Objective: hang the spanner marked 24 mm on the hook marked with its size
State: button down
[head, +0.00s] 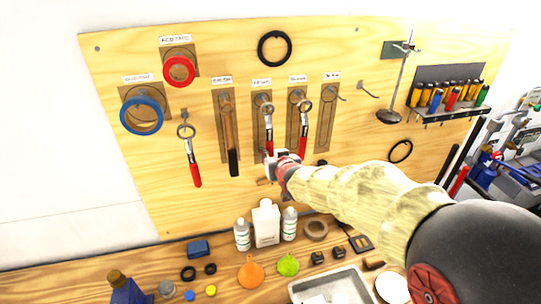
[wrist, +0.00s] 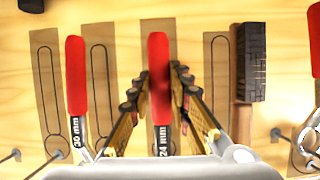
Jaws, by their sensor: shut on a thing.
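My gripper (head: 275,160) is shut on the red handle of the 24 mm spanner (head: 269,141). In the wrist view the spanner (wrist: 159,75) stands between my fingers (wrist: 160,92), with "24 mm" on its dark shank.
The 30 mm spanner (wrist: 76,75) hangs close beside, at right in the head view (head: 304,135). Another red-handled spanner (head: 191,160) hangs farther left. An outline board (head: 327,120) at right is empty. Bottles (head: 266,225) and funnels stand on the bench below.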

jog(key=c, duration=1.6)
grip_release()
jog(key=shift+o, duration=0.2)
jog(key=v, duration=1.2)
jog(key=s+d+f+g, duration=0.1)
jog(key=s+f+g, duration=0.3)
jog(key=s+f, duration=0.35)
jog(key=s+d+f+g+h+b, duration=0.1)
jog(key=s+d+f+b, duration=0.2)
jog(key=s+b, duration=0.2)
jog(key=s+d+f+m+g+h+b, duration=0.1)
jog(key=s+d+f+b, duration=0.2)
jog(key=s, duration=0.7)
jog(key=s+d+f+m+g+b, duration=0.1)
jog(key=s+d+f+b, duration=0.3)
jog(key=s+b, duration=0.3)
jog(key=shift+s+d+g+h, duration=0.4)
jog(key=shift+s+d, duration=0.1)
jog(key=shift+d, duration=0.05)
